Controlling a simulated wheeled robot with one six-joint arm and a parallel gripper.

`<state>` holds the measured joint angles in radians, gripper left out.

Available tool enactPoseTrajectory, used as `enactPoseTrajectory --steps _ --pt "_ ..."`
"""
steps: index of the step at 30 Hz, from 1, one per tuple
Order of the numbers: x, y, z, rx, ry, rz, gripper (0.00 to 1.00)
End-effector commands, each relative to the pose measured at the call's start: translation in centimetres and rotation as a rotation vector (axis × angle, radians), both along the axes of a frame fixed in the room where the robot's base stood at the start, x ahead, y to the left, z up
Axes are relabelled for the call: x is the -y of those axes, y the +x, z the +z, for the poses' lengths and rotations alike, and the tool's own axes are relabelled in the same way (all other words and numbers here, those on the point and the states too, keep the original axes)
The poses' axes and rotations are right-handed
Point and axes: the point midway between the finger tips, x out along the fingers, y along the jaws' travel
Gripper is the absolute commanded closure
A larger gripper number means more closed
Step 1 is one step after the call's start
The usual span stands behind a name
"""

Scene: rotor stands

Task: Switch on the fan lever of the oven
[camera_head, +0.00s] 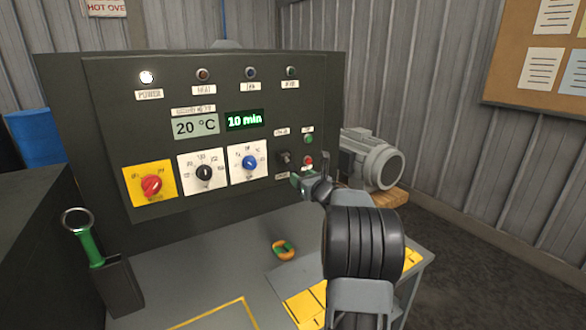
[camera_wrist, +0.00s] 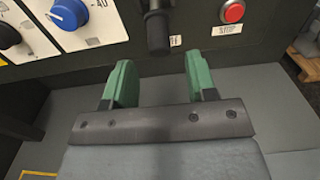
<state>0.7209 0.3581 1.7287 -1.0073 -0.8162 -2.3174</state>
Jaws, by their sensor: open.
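The oven's dark control panel (camera_head: 225,85) fills the middle of the head view. The fan lever (camera_head: 284,158) is a small black lever low on the panel's right side, left of the red stop button (camera_head: 308,161). In the wrist view the lever (camera_wrist: 158,30) hangs just beyond and between my fingertips, its tip near a partly hidden white label. My gripper (camera_wrist: 160,80) is open and empty, with a green finger on either side of the lever's line. In the head view my gripper (camera_head: 312,180) is close below the lever. I cannot tell whether anything touches.
A red knob (camera_head: 151,185), a black knob (camera_head: 204,173) and a blue knob (camera_head: 250,162) sit left of the lever. The power lamp (camera_head: 147,77) is lit. A grey motor (camera_head: 370,160) stands at right. An orange-green ring (camera_head: 284,250) lies on the bench.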

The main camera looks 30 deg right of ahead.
Motion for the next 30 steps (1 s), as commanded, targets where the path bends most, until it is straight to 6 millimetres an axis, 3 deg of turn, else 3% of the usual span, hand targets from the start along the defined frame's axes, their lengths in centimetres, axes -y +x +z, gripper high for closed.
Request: enactPoseTrajectory --steps 6,12,25,30 --pt "0.1 3.6 0.1 -0.002 0.001 0.001 0.48" --pt "0.3 5.4 0.1 -0.001 0.002 0.0 0.48" --pt "0.3 6.0 0.0 -0.001 0.001 -0.002 0.48" --pt "0.3 6.0 0.0 0.0 0.001 -0.001 0.63"
